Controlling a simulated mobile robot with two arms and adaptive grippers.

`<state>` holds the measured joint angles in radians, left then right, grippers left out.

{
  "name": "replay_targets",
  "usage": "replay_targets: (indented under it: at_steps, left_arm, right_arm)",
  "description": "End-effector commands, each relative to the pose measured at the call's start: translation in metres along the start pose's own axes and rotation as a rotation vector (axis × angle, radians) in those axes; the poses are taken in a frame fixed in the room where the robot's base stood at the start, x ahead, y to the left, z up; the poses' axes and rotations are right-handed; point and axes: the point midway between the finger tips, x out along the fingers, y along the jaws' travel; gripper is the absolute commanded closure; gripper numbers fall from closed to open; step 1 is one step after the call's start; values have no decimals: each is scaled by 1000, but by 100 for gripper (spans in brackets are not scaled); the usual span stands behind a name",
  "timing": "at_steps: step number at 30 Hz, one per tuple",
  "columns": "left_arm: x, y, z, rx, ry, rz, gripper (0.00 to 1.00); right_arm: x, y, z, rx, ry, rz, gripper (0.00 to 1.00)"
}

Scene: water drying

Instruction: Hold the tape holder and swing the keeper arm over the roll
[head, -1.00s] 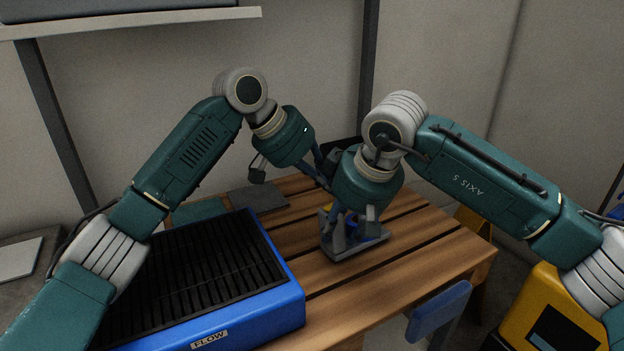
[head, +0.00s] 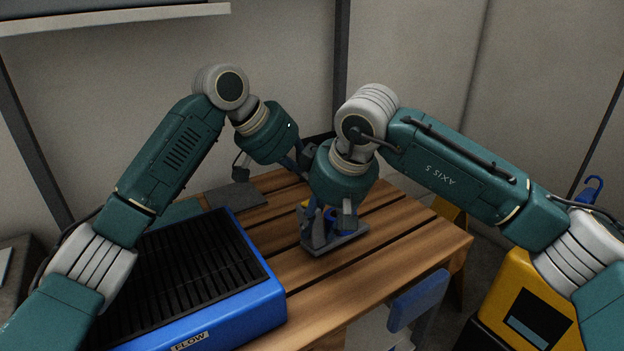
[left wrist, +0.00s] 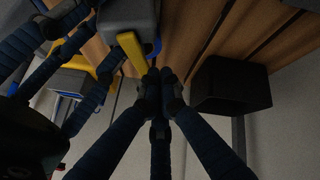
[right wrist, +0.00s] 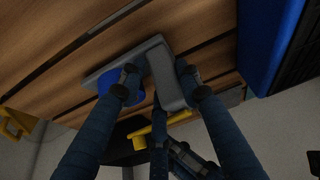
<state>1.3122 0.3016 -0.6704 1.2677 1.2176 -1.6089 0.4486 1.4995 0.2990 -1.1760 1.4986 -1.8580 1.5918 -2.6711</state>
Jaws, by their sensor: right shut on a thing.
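The tape holder (head: 345,245) stands on the wooden table, its grey base flat on the slats. My right gripper (head: 332,218) is shut on its grey upright; in the right wrist view the fingers (right wrist: 158,82) lie on both sides of that upright (right wrist: 168,80). The blue roll (right wrist: 107,82) sits beside the upright. The yellow keeper arm (right wrist: 155,130) sticks out; in the left wrist view its end (left wrist: 132,50) is close to my left fingertips (left wrist: 161,78). These are together; whether they touch the arm is unclear. In the head view the left fingers are mostly hidden.
A blue box with black slats, marked FLOW (head: 225,315), stands left of the holder. A dark box (left wrist: 232,88) shows in the left wrist view. A yellow machine (head: 525,300) stands beyond the table's right edge. The table (head: 400,240) is clear right of the holder.

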Motion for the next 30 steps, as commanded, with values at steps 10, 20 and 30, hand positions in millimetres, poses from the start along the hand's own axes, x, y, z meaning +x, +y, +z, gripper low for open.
replay_targets:
  at_steps: [10, 20, 30]
  left_arm:
    - [2, 6, 2, 6, -4, 10, 100]
    - [2, 9, 2, 7, -4, 12, 100]
    - [2, 9, 2, 7, -3, 12, 100]
  right_arm:
    - [0, -4, -2, -8, 7, -6, 95]
    - [0, -5, -2, -9, 8, -7, 95]
    - [0, -5, -2, -10, 8, -8, 95]
